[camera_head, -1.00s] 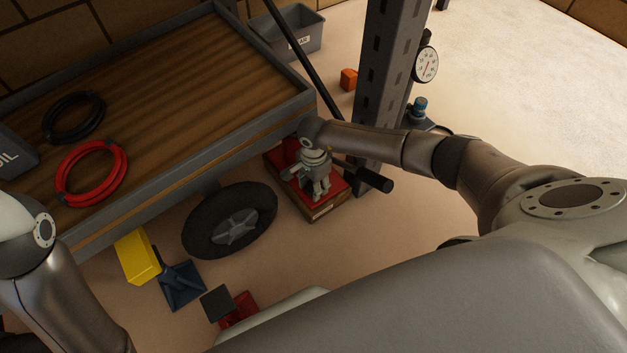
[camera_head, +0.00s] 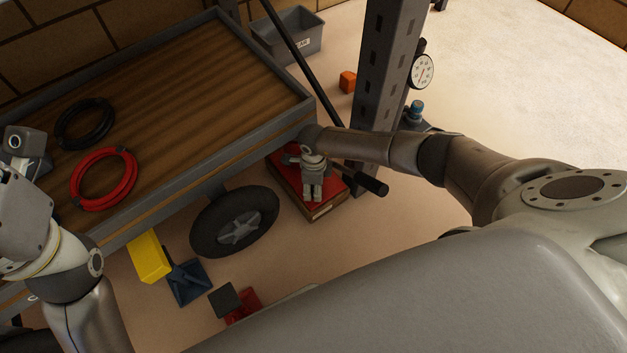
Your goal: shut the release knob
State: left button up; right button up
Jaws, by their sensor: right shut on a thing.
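A red floor unit (camera_head: 333,208), apparently the jack with the release knob, sits on the floor beside the trailer's front corner. A dark bar with a black grip (camera_head: 371,181) sticks out from it to the right. My right gripper (camera_head: 312,192) points down over the red unit, with its fingers close together on something small. The release knob itself is hidden by the fingers, so I cannot see how far it is turned. My left wrist (camera_head: 25,215) is at the left edge over the trailer. Its fingertips do not show.
The trailer bed (camera_head: 205,85) holds a black coil (camera_head: 85,122) and a red coil (camera_head: 103,179). A wheel (camera_head: 235,220), a yellow block (camera_head: 148,257) and a blue piece (camera_head: 188,281) are below it. A grey post (camera_head: 383,90) with a gauge (camera_head: 421,71) stands behind my right forearm.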

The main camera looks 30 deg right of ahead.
jog(key=shift+m, duration=0.4)
jog(key=o, duration=1.1)
jog(key=shift+c, duration=0.2)
